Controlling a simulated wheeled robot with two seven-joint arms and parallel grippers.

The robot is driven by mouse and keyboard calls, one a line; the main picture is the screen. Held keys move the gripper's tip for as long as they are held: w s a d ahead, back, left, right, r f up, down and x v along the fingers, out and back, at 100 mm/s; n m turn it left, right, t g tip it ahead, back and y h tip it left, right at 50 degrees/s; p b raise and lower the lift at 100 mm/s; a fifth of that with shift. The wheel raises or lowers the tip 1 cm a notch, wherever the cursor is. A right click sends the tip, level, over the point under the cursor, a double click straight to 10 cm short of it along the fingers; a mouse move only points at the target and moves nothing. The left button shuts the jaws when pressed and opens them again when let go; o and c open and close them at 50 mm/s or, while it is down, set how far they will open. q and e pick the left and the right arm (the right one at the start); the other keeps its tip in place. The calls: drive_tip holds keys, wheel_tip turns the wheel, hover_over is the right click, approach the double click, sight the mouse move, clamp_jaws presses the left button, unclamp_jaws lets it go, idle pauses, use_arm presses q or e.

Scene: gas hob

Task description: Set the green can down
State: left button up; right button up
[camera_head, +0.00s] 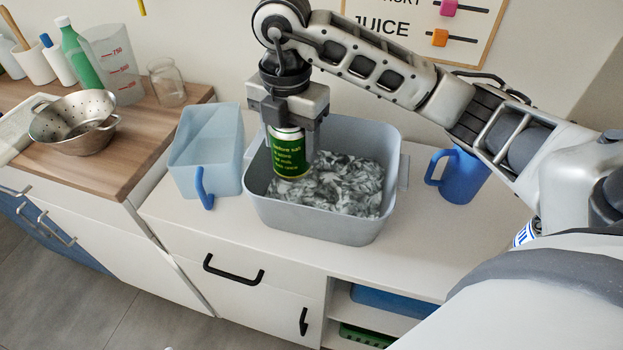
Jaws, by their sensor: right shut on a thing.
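The green can (291,160) with a silver top rim is upright in my right gripper (290,128), which points straight down and is shut on the can's upper part. The can hangs over the left part of a grey tub (318,222), in front of its back left corner. The tub holds grey and white crumpled or shredded material (345,184). I cannot tell whether the can's base touches that material. My left gripper is not in view.
A light blue open container (207,150) stands just left of the tub. A blue mug (464,175) stands to its right. A steel colander (76,122) and a green bottle (79,55) are on the wooden counter at left. The white top (420,245) is clear in front.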

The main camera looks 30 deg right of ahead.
sight(293, 175)
wheel_tip(293, 175, down, 8)
drive_tip(key=shift+f, duration=0.1)
idle(0.4)
drive_tip(key=o, duration=1.2)
drive_tip(key=shift+f, duration=0.15)
wheel_tip(293, 175, up, 12)
drive_tip(key=shift+r, duration=0.2)
